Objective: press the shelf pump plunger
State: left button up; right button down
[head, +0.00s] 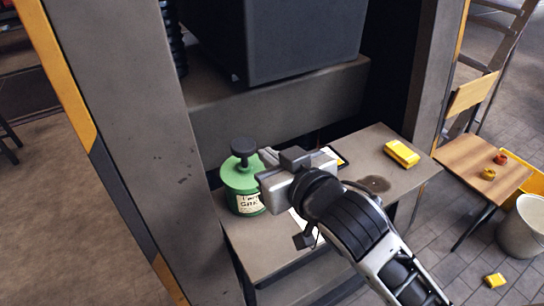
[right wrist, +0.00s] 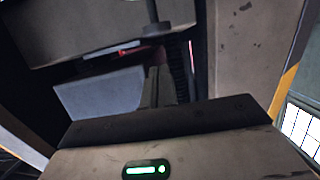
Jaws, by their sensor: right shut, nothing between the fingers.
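The shelf pump is a green canister (head: 240,188) with a cream label and a black plunger (head: 243,150) standing raised on its top. It stands upright at the left end of the grey shelf (head: 262,248). My right gripper (head: 264,188) is shut and empty, just right of the canister and lower than the plunger knob. It hides part of the canister's right side; I cannot tell whether they touch. In the right wrist view, my shut dark fingers (right wrist: 158,86) point away from the camera. My left gripper is not in view.
A yellow block (head: 402,153) and a dark stain lie on the shelf's right part. A grey post (head: 160,130) rises close on the left. A large dark box (head: 300,40) sits on a ledge above. A wooden chair (head: 485,165) and white bucket (head: 525,225) stand right.

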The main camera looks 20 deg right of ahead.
jog(key=shift+r, duration=0.1)
jog(key=r+b, duration=0.1)
jog(key=r, duration=0.2)
jog(key=shift+d+r, duration=0.1)
jog(key=shift+d, duration=0.1)
dwell(0.6)
